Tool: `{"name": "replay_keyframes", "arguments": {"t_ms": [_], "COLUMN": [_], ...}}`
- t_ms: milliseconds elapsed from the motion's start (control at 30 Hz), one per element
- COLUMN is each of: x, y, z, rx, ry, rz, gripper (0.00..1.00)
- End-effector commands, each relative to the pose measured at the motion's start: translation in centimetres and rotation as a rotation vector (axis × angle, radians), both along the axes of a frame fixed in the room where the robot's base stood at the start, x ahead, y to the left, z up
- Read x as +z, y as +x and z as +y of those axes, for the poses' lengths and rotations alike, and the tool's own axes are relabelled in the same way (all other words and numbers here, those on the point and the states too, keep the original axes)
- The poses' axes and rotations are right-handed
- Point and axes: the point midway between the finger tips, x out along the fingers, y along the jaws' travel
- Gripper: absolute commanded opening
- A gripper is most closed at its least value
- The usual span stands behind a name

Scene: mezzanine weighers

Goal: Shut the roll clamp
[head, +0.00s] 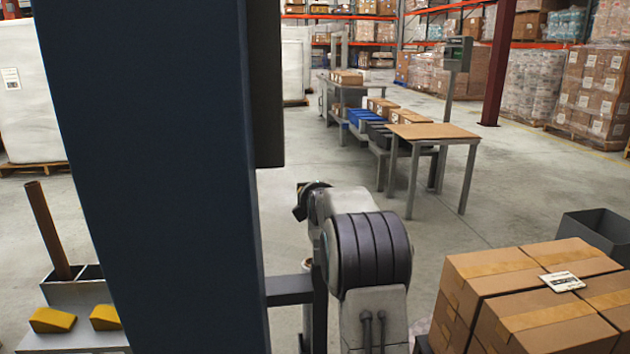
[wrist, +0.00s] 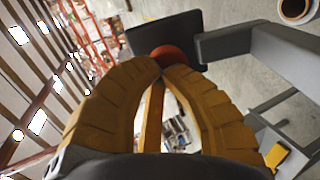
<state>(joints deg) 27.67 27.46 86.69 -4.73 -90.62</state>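I cannot make out the roll clamp with certainty in either view. In the wrist view, the two ribbed yellow fingers of my gripper (wrist: 165,69) bow outward and come together at their tips. A rounded orange-red part (wrist: 167,55) shows right at the tips, in front of a dark flat panel (wrist: 187,32). I cannot tell whether the fingertips touch this part; nothing is visibly pinched between them. An orange bar (wrist: 151,118) shows through the gap between the fingers. In the head view my gripper is hidden behind my arm and the dark column.
Stacked cartons (head: 540,290) stand close at the right, beside a grey bin (head: 598,232). A grey tray (head: 72,294) with a brown post and yellow wedges (head: 52,320) is at the left. A roller conveyor (head: 368,118) and a brown-topped table (head: 432,131) stand farther back across open floor.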

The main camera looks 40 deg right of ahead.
Motion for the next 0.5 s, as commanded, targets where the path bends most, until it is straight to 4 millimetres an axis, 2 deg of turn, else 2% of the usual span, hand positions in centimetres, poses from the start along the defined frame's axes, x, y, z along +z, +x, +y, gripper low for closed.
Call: {"name": "replay_keyframes", "arguments": {"t_ms": [33,167,500], "x": [0.7,-0.2,-3.7], "y": [0.5,1.6,3.9], "z": [-0.2,-0.8,-1.9], "rx": [0.001,0.002,0.006], "ry": [0.017,0.058,0.156], "rz": [0.033,0.119,0.315], "gripper": [0.00,0.00,0.00]}}
